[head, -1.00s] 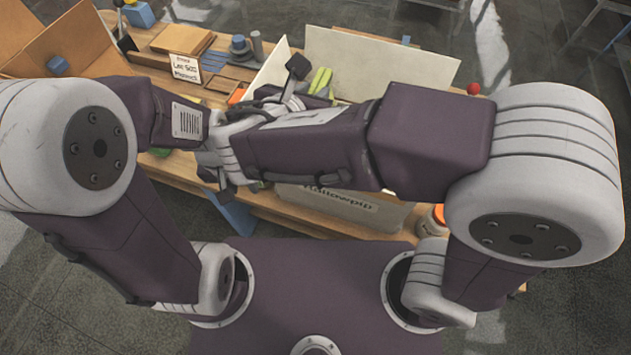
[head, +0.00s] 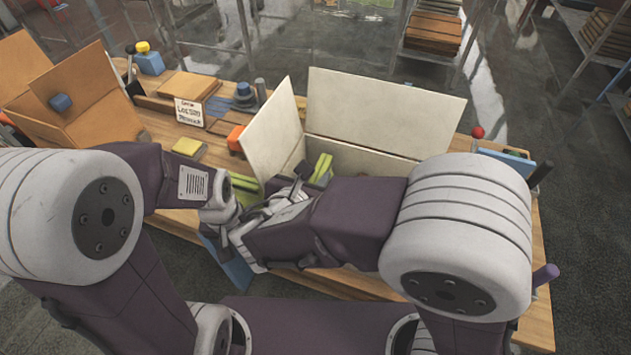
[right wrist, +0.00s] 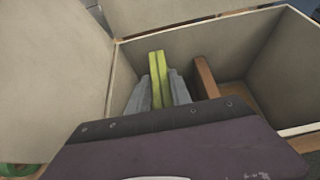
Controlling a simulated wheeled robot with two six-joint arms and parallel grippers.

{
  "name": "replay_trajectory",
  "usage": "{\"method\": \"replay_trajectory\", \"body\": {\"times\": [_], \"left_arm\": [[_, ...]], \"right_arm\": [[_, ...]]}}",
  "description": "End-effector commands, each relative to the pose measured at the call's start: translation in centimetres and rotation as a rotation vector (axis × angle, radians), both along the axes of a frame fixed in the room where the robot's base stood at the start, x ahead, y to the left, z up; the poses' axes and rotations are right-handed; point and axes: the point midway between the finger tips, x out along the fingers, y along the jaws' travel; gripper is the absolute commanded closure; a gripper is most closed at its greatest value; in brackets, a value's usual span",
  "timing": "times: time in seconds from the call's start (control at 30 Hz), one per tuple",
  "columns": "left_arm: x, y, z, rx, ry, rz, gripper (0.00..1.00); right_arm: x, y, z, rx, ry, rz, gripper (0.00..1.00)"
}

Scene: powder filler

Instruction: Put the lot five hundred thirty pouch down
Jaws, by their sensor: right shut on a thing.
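A yellow-green pouch (right wrist: 159,72) stands on edge between the grey fingers of my right gripper (right wrist: 160,88), which is shut on it. The pouch and fingertips are within the walls of an open pale carton (right wrist: 238,50). A brown upright divider (right wrist: 206,78) is just right of the fingers. I cannot tell whether the pouch touches the carton floor.
The carton's raised flaps (head: 275,130) stand at the left and back. A brown open box (head: 80,105) is at the far left. A lettered card (head: 189,112), a yellow block (head: 188,147) and an orange item (head: 235,138) are left of the carton. A red ball (head: 478,132) is right.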

Motion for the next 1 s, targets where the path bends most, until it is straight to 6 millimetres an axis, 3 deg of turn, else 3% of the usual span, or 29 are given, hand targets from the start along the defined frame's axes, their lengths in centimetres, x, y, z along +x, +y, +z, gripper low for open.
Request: {"method": "replay_trajectory", "body": {"times": [0.4, 0.43, 0.5, 0.8, 1.0], "left_arm": [[0.0, 0.0, -0.5, 0.000, 0.000, 0.000, 0.64], [0.0, 0.0, -0.3, 0.000, 0.000, 0.000, 0.64], [0.0, 0.0, -0.3, 0.000, 0.000, 0.000, 0.64], [0.0, 0.0, -0.2, 0.000, 0.000, 0.000, 0.64], [0.0, 0.0, 0.9, 0.000, 0.000, 0.000, 0.64]], "right_arm": [[0.0, 0.0, -0.9, 0.002, -0.002, 0.000, 1.00], [0.0, 0.0, -0.8, 0.002, -0.001, -0.001, 0.66], [0.0, 0.0, -0.7, 0.002, -0.001, -0.001, 0.53], [0.0, 0.0, -0.6, 0.002, -0.001, -0.001, 0.53], [0.2, 0.1, 0.5, 0.002, -0.001, -0.002, 0.53]]}}
